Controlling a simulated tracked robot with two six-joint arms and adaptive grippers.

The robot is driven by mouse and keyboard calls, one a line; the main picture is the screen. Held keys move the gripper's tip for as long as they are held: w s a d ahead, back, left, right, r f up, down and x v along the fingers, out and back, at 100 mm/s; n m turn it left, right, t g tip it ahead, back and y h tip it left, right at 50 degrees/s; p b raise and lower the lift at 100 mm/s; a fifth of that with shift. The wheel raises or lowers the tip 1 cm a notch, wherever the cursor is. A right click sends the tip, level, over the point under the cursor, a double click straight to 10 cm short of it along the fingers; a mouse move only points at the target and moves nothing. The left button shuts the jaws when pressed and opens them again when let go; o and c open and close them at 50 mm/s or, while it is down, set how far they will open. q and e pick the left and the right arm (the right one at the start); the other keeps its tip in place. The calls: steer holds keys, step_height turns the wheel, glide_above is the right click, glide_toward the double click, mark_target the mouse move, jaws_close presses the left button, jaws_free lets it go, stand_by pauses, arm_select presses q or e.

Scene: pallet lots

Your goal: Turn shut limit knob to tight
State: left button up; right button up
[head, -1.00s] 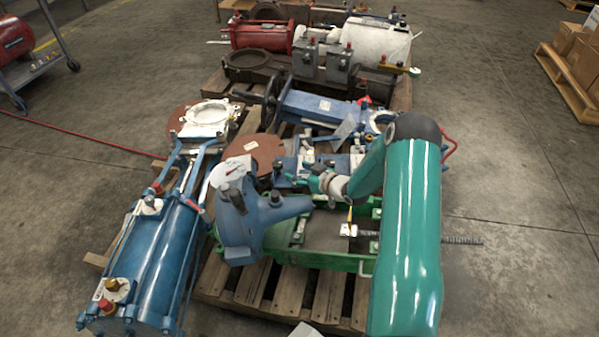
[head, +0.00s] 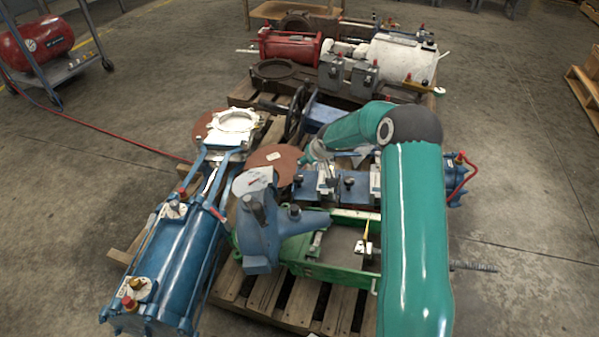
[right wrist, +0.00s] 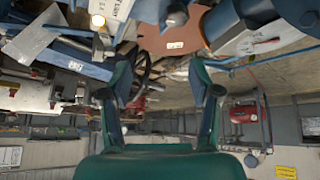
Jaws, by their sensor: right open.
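My right gripper (right wrist: 163,82) is open and empty in the right wrist view, its two teal fingers spread apart. In the head view my right arm reaches in over the pallet, its hand small and partly blended with the parts behind. Beneath it is a blue unit (head: 325,187) with a dark knob (head: 348,181) on top. A blue yoke-shaped casting (head: 258,240) with another dark knob (head: 295,211) stands nearer. I cannot tell which knob is the shut limit knob, and no tight marking is readable. In the right wrist view a dark knob (right wrist: 176,16) shows at the top. My left gripper is out of view.
A blue cylinder (head: 180,255) lies on the left, a green frame (head: 330,270) in front. A rust-coloured disc (head: 275,160) lies in the middle. A red cylinder (head: 290,46) and white tank (head: 400,62) are behind. Floor is free at the right.

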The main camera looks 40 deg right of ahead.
steer(key=m+g, duration=0.1)
steer(key=g, duration=0.1)
glide_toward(296, 176)
steer(key=shift+y, duration=0.3)
steer(key=b+x, duration=0.1)
steer(key=x, duration=0.2)
steer(key=b+x, duration=0.2)
steer(key=x, duration=0.1)
steer(key=d+b+x, duration=0.1)
steer(key=x, duration=0.2)
steer(key=shift+s+b, duration=0.25)
steer(key=shift+b, duration=0.1)
steer(key=c, duration=1.1)
steer(key=shift+w+a+f+m+b, duration=0.1)
steer(key=shift+a+m+b, duration=0.05)
steer(key=shift+m+b, duration=0.65)
steer(key=shift+m+h+b, duration=0.4)
steer(key=shift+m+h, duration=0.1)
steer(key=shift+m, duration=0.1)
steer(key=shift+a, duration=0.1)
